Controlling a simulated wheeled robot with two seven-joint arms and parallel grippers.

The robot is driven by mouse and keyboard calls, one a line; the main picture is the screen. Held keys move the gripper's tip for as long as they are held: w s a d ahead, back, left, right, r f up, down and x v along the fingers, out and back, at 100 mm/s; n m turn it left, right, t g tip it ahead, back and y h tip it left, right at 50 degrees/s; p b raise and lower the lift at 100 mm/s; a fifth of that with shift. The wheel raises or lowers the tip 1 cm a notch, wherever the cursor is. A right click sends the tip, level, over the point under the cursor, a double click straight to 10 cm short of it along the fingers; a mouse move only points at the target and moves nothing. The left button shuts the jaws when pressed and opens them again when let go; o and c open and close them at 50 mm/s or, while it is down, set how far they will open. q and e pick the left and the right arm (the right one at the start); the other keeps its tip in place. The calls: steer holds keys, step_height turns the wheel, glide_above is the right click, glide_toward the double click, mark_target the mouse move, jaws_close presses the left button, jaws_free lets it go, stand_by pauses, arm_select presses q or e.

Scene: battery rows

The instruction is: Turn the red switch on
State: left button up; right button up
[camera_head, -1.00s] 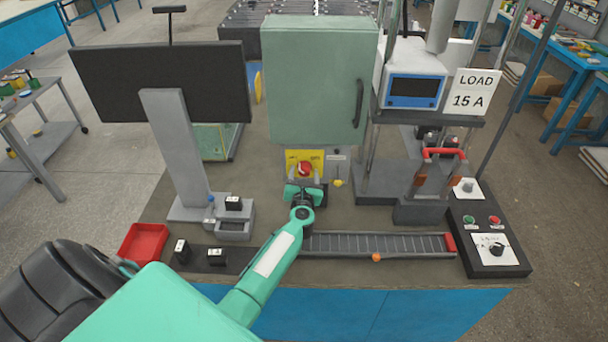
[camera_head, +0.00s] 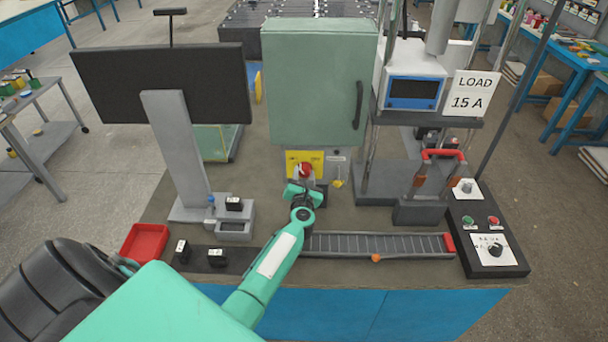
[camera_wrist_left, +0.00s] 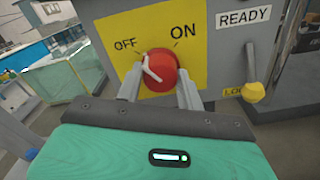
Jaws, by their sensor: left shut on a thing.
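The red switch (camera_wrist_left: 160,72) is a round red knob on a yellow plate (camera_wrist_left: 105,30) marked OFF at left and ON at right. A white mark on the knob lies on its left side, nearer the OFF word. In the head view the knob (camera_head: 305,169) shows below the green cabinet (camera_head: 315,80), with the plate (camera_head: 291,157) behind it. My left gripper (camera_wrist_left: 159,88) is shut on the knob, one finger on each side. It sits tilted against the plate. My right gripper is not in view.
A yellow knob (camera_wrist_left: 253,92) and a READY label (camera_wrist_left: 245,18) are right of the plate. A monitor (camera_head: 160,90) stands at left. A ribbed grey strip (camera_head: 375,244) lies in front.

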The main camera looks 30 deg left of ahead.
arm_select(q)
steer(key=m+p, duration=0.1)
steer(key=m, duration=0.2)
steer(key=shift+r+m, duration=0.1)
steer(key=shift+m, duration=0.2)
steer(key=m+p, duration=0.2)
steer(key=m, duration=0.2)
steer(key=shift+m, duration=0.3)
steer(key=m+p, duration=0.1)
steer(key=m, duration=0.3)
steer(key=shift+m+p, duration=0.7)
steer(key=shift+m, duration=1)
steer(key=shift+s, duration=0.1)
steer(key=o, duration=1)
